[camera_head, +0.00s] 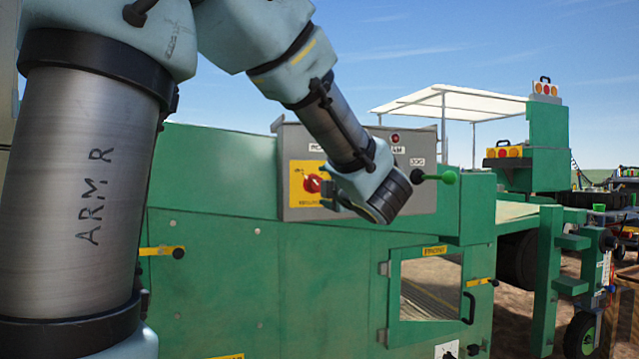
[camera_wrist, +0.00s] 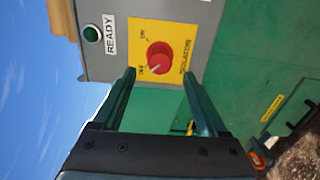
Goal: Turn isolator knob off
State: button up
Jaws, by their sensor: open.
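The red isolator knob (camera_wrist: 159,55) sits on a yellow plate (camera_wrist: 178,33) marked ON and OFF, on a grey control box. A pale mark on the knob points to the lower left in the wrist view, roughly towards the OFF label; its exact setting is hard to tell. The knob also shows in the head view (camera_head: 312,184), left of my wrist. My gripper (camera_wrist: 160,77) is open and empty, its two fingers apart just short of the knob, one towards each side. In the head view my wrist hides most of the gripper and part of the box.
The grey box (camera_head: 425,197) is fixed on a green machine (camera_head: 225,270). A green light labelled READY (camera_wrist: 91,33) is beside the yellow plate. A windowed door (camera_head: 425,295) is below.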

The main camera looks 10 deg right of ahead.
jog(key=shift+s+d, duration=0.15)
jog(key=shift+s, duration=0.9)
jog(key=shift+s+d, duration=0.1)
jog(key=shift+s, duration=0.9)
